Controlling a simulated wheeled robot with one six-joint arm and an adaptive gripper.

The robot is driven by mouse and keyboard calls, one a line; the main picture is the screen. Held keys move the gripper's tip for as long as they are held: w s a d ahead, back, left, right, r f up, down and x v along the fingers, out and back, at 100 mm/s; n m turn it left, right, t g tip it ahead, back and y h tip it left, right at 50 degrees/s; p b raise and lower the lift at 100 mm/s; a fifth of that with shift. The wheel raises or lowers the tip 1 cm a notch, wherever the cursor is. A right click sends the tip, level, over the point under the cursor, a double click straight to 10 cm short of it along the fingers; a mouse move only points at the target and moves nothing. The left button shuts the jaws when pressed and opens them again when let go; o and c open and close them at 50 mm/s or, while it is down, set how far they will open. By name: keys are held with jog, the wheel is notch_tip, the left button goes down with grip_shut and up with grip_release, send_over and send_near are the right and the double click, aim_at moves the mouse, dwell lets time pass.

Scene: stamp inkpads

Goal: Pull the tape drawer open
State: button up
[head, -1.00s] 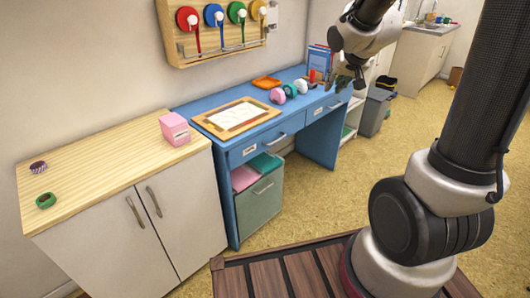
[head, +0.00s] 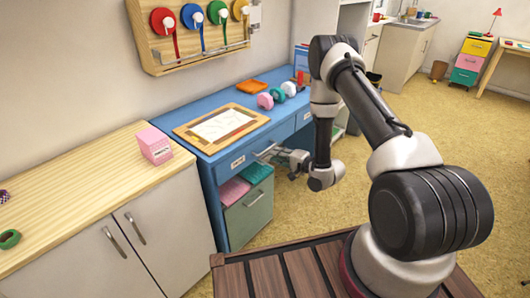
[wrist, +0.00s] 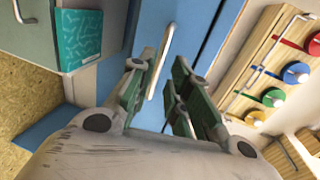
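The blue desk (head: 222,190) has two drawers along its front. The right drawer (head: 304,118) is partly behind my arm.
A cabinet (head: 165,230) is to the left. Colored tape rolls (head: 191,16) hang on the wall board.

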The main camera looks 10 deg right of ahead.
aim_at(265, 151)
jog(key=x, duration=0.7)
grip_shut()
